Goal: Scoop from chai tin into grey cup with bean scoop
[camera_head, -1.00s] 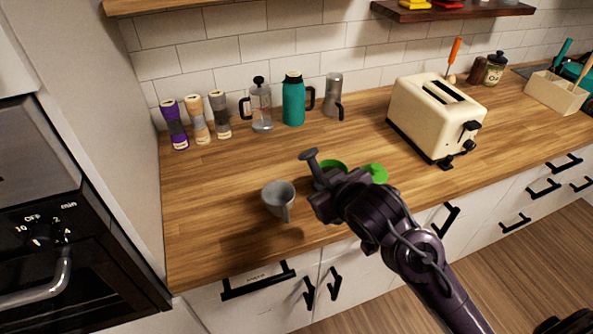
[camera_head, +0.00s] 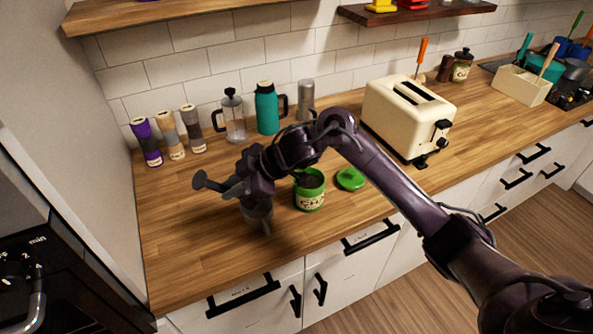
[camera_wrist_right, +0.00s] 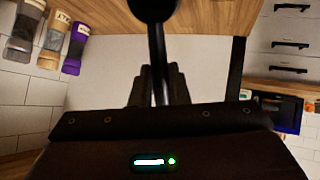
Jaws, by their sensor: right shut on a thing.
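My right gripper (camera_head: 238,187) is shut on the dark bean scoop (camera_head: 208,182), whose round end sticks out to the left in the head view. The right wrist view shows the scoop's dark shaft (camera_wrist_right: 157,45) running between the fingers (camera_wrist_right: 160,85). The grey cup (camera_head: 262,222) stands on the counter below the gripper, and its upper part is partly hidden by it. The green chai tin (camera_head: 309,196) stands open to the right of the cup, with dark contents visible. I cannot see whether the scoop holds anything. My left gripper is not in view.
A green lid (camera_head: 350,179) lies right of the tin. Three grinders (camera_head: 170,137), a French press (camera_head: 233,118), a teal flask (camera_head: 267,108) and a metal canister (camera_head: 306,100) stand along the wall. A cream toaster (camera_head: 408,118) is at the right. The counter's front left is clear.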

